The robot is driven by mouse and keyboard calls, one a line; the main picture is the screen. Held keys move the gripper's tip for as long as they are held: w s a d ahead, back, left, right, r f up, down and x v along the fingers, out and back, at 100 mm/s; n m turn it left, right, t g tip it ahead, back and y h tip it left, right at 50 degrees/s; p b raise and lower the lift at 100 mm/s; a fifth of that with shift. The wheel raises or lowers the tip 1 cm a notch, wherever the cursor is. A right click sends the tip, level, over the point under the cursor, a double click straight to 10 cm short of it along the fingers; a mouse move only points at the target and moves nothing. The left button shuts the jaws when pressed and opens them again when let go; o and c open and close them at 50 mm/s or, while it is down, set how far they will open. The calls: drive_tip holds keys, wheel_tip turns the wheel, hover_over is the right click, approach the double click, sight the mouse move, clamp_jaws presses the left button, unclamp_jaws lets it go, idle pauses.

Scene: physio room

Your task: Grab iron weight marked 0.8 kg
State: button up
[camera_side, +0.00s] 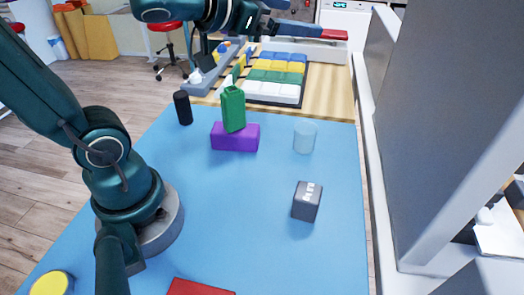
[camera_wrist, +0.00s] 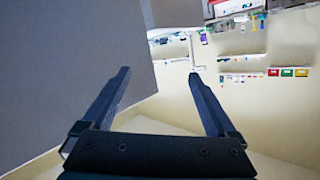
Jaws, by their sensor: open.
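A dark grey block (camera_side: 306,203) with white marking on its upper face sits on the blue mat (camera_side: 260,255), right of centre in the side view. The marking is too small to read. It is the only block here that looks like an iron weight. My gripper (camera_wrist: 159,73) is open in the wrist view, with nothing between its two dark fingers. It points toward a grey panel and the room's far wall. The weight is not in the wrist view. In the side view my arm reaches across the top, high and well away from the block.
A green bottle-shaped piece (camera_side: 233,108) stands at a purple block (camera_side: 235,138). A black cylinder (camera_side: 183,107) and a pale blue cylinder (camera_side: 304,138) stand nearby. A red piece (camera_side: 200,288) and yellow-topped piece (camera_side: 51,284) lie in front. A grey panel (camera_side: 450,120) rises at right.

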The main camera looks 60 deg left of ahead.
drive_tip(key=d+f+m+g+h, duration=0.1)
drive_tip(key=d+f+m+h, duration=0.2)
drive_tip(key=d+m+h, duration=0.35)
drive_tip(key=m+g+h, duration=0.1)
drive_tip(key=g+h, duration=0.4)
drive_tip(key=g, duration=0.1)
hover_over(299, 189)
wheel_tip(299, 189, down, 4)
drive_tip(key=shift+m+h, duration=0.25)
wheel_tip(299, 189, down, 17)
drive_tip(key=shift+a+f, duration=0.1)
drive_tip(key=shift+f, duration=0.1)
drive_tip(key=shift+x, duration=2.55)
clamp_jaws()
